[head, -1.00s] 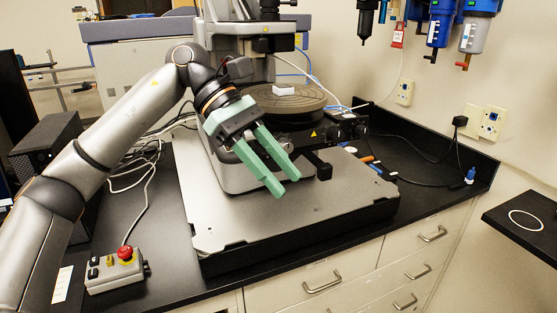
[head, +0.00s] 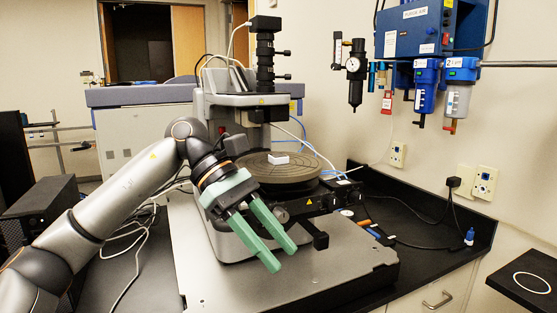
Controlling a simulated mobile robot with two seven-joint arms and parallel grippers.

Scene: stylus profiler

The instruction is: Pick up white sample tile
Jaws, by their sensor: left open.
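The white sample tile (head: 279,159) lies on the round dark stage (head: 303,178) of the stylus profiler, under its black vertical optics column (head: 266,70). My left gripper (head: 276,255) has green fingers that stand apart with nothing between them. It is in front of the stage and lower in the picture than the tile, pointing down and to the right, clear of the tile. My right gripper is not in view.
The profiler stands on a grey metal base plate (head: 340,262) on a black bench. Knobs and a small black block (head: 320,240) stick out in front of the stage. A black shelf (head: 525,282) is at the right edge.

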